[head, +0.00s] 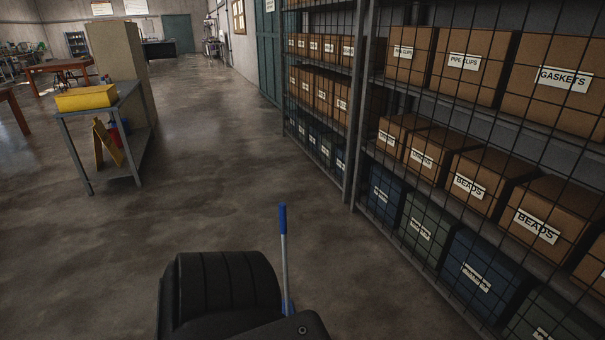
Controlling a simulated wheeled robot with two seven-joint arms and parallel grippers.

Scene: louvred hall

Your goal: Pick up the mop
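A thin pole with a pale grey shaft and a blue top grip (283,220), which looks like the mop's handle, stands nearly upright at the bottom middle of the head view. A small blue part shows low on the shaft, at the edge of a black part of mine. The pole's lower end and any mop head are hidden. No gripper fingers show, so I cannot see whether anything holds the pole.
Mesh-fronted shelving (357,110) with labelled cardboard boxes (470,65) and dark bins (430,225) lines the right. A metal cart (137,110) with a yellow case (86,97) and a yellow folded sign (106,143) stands left. The concrete floor (200,110) between is clear.

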